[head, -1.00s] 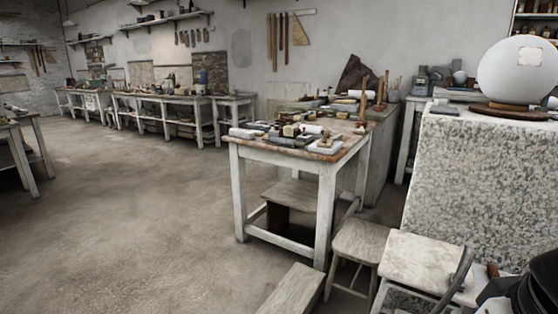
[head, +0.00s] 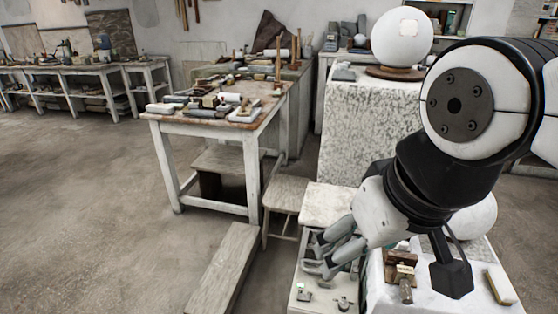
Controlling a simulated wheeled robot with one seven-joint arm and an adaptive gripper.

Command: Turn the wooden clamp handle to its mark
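A small brown wooden block with a pale label (head: 402,267), which looks like the wooden clamp, sits on the white-topped bench at the lower right. A short stub that may be its handle (head: 405,291) points down toward the front; its mark is too small to make out. My gripper (head: 318,256) is left of the clamp, apart from it, with its fingers pointing left and down. The fingers look spread with nothing between them. My arm hides part of the bench behind the clamp.
A white sphere (head: 474,216) stands partly behind my arm. A wooden bar (head: 499,287) lies right of the clamp. Small metal parts (head: 343,303) lie on a tray below my gripper. A stool (head: 286,194) and low bench (head: 224,268) stand left; floor beyond is open.

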